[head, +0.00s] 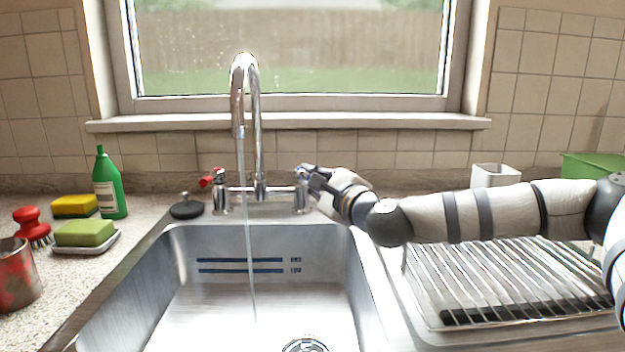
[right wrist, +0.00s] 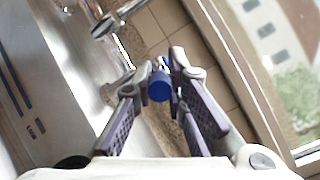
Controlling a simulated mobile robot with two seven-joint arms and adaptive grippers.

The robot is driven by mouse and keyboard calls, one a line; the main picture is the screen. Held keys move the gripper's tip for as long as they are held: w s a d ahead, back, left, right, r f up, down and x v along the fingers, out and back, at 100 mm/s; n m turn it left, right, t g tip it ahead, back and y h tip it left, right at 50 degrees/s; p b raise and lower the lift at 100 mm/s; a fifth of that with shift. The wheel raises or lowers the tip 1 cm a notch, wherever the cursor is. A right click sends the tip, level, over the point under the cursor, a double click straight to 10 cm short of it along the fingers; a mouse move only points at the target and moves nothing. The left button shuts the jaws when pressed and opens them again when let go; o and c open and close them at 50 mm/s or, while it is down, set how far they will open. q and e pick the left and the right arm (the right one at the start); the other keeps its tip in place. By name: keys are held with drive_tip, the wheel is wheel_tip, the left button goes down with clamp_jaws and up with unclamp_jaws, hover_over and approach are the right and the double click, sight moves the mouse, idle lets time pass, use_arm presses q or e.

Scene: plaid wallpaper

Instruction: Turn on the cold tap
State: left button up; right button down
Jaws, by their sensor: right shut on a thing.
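The chrome mixer tap (head: 257,130) stands behind the steel sink, under the window. Its red-handled valve (head: 207,181) is on the left. Its blue cold handle (right wrist: 159,87) shows between my fingers in the right wrist view. My right gripper (head: 311,176) reaches in from the right to the right-hand valve and is shut on the blue handle. In the head view the gripper hides most of that handle. A thin stream of water (head: 247,230) runs from the spout into the sink. My left gripper is in no view.
The sink (head: 250,235) lies in front of the tap, with a black plug (head: 187,207) at its back left corner. Sponges, a green bottle (head: 110,188), a red brush and a tin stand left. A wire drying rack (head: 500,285) lies under my right arm.

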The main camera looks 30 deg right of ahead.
drive_tip(key=c, duration=1.6)
unclamp_jaws()
drive_tip(key=s, duration=0.7)
drive_tip(key=shift+s+a, duration=0.25)
drive_tip(key=shift+s, duration=0.05)
